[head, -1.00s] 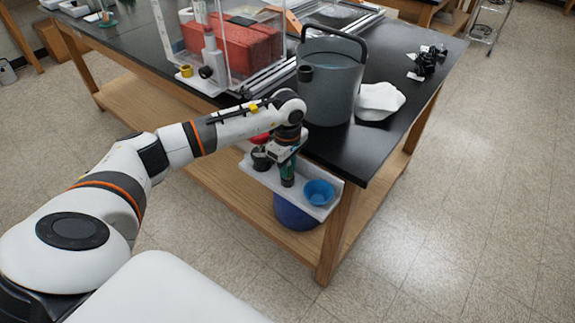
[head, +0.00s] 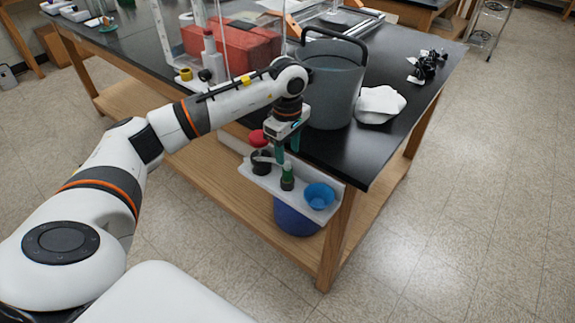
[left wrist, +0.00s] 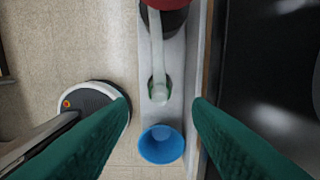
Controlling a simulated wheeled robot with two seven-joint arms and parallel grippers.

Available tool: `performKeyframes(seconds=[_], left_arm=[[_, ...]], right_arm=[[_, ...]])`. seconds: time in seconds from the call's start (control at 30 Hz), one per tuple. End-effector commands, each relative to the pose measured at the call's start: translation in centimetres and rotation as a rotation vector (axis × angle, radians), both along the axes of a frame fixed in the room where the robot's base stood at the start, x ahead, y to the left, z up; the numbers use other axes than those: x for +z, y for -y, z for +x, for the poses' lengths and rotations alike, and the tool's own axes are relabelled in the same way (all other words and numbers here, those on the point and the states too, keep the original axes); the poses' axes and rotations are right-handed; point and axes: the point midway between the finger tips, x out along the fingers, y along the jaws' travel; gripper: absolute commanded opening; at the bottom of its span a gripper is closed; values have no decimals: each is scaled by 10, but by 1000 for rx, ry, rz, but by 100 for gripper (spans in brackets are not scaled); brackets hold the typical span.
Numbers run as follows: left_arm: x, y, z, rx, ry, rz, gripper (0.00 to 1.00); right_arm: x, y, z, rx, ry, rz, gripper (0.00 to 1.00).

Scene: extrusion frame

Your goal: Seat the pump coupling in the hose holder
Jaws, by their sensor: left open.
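The white hose holder (head: 280,196) is a narrow shelf along the table's side. A dark green piece with a pale arm on top, which I take for the pump coupling (head: 287,183), stands upright in it. In the left wrist view the coupling (left wrist: 158,93) sits at a hole in the holder (left wrist: 176,62), its pale arm reaching toward a dark cup. How deep it sits is hidden. My left gripper (head: 287,148) is above the coupling, pointing down, open and empty. Its teal fingers (left wrist: 160,102) are spread either side of the coupling, apart from it. My right gripper is out of view.
A blue cup (head: 319,195) and a dark cup (head: 262,162) with a red top (head: 257,137) flank the coupling. A grey bucket (head: 331,85) stands on the black table (head: 385,150) close to my left wrist. Open floor lies in front.

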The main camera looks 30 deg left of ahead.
Motion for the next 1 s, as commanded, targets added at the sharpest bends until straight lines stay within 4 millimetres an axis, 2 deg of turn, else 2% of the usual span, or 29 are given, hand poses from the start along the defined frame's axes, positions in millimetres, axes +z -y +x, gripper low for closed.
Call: performKeyframes(seconds=[0.1, 0.3, 0.87, 0.93, 1.0], left_arm=[[21, 0, 1, 0, 3, 1, 45], [41, 0, 0, 0, 1, 0, 45], [44, 0, 0, 0, -1, 0, 45], [42, 3, 0, -2, 1, -11, 45], [36, 17, 0, -10, 11, -55, 45]], right_arm=[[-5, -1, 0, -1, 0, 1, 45], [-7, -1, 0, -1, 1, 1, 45], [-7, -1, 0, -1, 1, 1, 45], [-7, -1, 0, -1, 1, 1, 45], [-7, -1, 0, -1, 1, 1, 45]])
